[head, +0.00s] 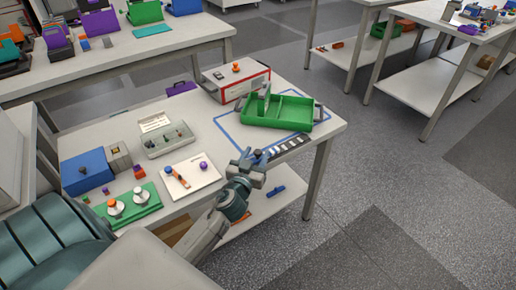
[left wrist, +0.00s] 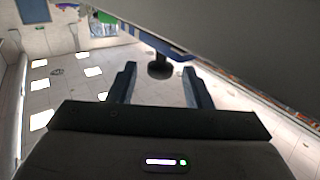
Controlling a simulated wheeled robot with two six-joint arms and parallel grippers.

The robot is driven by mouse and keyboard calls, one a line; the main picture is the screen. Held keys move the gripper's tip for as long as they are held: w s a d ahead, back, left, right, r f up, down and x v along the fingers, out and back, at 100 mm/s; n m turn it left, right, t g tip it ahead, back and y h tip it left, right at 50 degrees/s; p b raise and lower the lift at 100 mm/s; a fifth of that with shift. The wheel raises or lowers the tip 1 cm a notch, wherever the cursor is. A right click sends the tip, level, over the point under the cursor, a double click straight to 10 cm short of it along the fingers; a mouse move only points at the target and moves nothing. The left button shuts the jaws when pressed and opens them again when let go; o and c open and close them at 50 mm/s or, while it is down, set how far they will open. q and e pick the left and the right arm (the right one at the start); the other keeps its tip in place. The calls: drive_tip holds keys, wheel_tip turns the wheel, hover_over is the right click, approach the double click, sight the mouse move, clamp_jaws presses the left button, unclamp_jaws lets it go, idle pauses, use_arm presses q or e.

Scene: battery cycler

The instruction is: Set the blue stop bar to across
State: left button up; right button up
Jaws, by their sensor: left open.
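My left gripper (head: 256,161) is at the front edge of the near table, by the black-and-white strip. Its two fingers (left wrist: 160,88) are apart in the left wrist view. A dark round knob (left wrist: 160,69) shows between and beyond the fingertips; I see no finger touching it. A blue strip (left wrist: 164,44), apparently the stop bar, runs beside the knob along the edge of a grey slab. In the head view the gripper hides most of this spot, and the bar's exact angle cannot be told. My right gripper is in neither view.
A green divided tray (head: 290,122) sits behind the gripper inside a blue outline. A white panel (head: 190,176) with orange and purple knobs lies to the left. A blue piece (head: 275,191) lies lower down, past the table edge. Open floor lies to the right.

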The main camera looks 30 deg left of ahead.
sight(278, 148)
use_arm(q)
drive_tip(key=shift+x, duration=1.1)
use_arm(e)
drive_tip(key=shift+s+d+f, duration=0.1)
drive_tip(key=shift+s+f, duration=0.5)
